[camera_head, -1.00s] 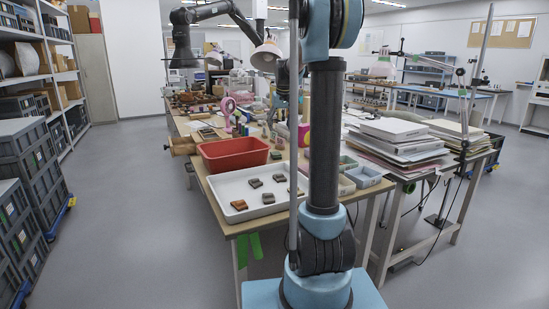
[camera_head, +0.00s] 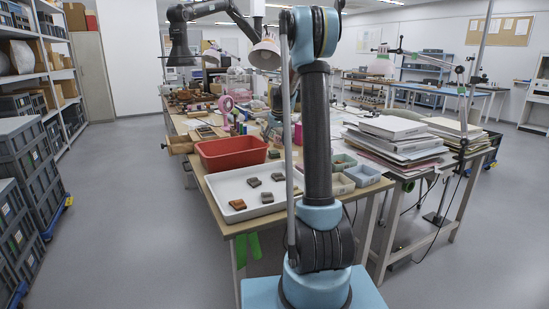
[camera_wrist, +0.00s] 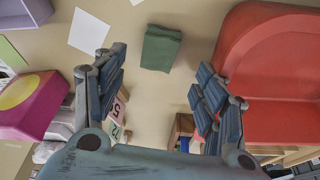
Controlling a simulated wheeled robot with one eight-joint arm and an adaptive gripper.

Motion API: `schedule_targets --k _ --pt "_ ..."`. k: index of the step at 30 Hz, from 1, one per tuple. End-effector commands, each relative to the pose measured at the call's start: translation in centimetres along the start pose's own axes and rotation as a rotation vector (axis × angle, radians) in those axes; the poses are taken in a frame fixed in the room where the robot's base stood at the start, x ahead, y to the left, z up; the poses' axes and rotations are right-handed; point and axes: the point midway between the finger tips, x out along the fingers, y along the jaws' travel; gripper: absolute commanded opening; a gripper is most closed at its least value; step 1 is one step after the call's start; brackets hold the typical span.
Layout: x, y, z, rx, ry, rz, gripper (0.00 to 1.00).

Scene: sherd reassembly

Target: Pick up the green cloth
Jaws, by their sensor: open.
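The green cloth (camera_wrist: 161,48) lies on the beige tabletop in the wrist view, a folded dark-green rectangle. It is beyond my gripper (camera_wrist: 159,63), roughly in line with the gap between the two fingers. The fingers are spread apart with nothing between them, and I see no contact with the cloth. In the head view a small dark-green patch (camera_head: 274,153) right of the red bin is likely the same cloth.
The red bin (camera_wrist: 275,55) stands close by my right finger. A pink-purple object with a yellow oval (camera_wrist: 30,95) is on the left, and a white sheet (camera_wrist: 88,31) lies near the cloth. A white tray (camera_head: 230,187) with several sherds sits at the table's front.

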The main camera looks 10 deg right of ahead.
Motion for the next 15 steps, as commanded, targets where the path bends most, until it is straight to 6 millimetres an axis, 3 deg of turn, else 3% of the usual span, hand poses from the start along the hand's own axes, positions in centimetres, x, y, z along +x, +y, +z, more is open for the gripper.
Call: schedule_targets --k 8,15 --pt "1.4 0.0 0.0 0.000 0.000 0.000 0.65" --pt "4.2 0.2 0.0 0.000 0.000 0.000 0.65"
